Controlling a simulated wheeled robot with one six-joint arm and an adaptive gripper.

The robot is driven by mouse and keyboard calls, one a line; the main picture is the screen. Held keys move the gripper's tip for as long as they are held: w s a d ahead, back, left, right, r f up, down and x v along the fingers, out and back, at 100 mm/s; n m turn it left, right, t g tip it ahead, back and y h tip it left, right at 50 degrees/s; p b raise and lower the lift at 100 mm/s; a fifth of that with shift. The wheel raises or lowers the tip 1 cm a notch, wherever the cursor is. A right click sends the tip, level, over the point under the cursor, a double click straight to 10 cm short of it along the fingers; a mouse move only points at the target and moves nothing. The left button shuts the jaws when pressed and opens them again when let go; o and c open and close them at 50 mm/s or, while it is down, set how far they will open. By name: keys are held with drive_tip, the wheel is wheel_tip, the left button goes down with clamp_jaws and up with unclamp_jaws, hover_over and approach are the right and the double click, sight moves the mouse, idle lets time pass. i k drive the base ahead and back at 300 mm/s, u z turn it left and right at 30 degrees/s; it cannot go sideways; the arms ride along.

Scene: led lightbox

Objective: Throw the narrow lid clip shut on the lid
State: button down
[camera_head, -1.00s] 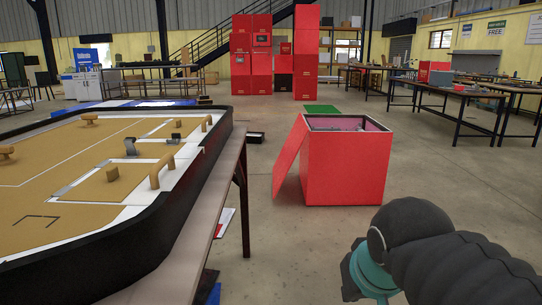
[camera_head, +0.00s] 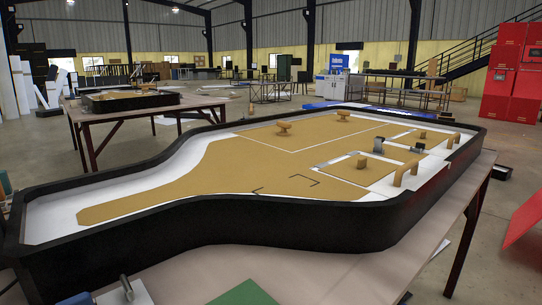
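A large black-rimmed, tan-floored case (camera_head: 215,225) lies on a table across the middle of the view. Towards its right end is a small tan lid panel (camera_head: 347,173) with a knob (camera_head: 362,162). A grey metal clip (camera_head: 378,146) stands raised at the lid's far edge. A second small grey clip (camera_head: 417,148) stands to its right. I cannot tell for sure which is the narrow one, nor how either hinges. My gripper is not in this view.
The case's table edge (camera_head: 445,212) runs along the right. A red panel (camera_head: 524,222) leans at the far right. Another table (camera_head: 135,112) with a similar case stands at the back left. A green panel (camera_head: 243,293) lies at the bottom edge. Floor shows between the tables.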

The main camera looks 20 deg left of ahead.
sight(378, 140)
drive_tip(key=z, duration=1)
drive_tip(key=i, duration=2.9)
drive_tip(key=u, duration=3.65)
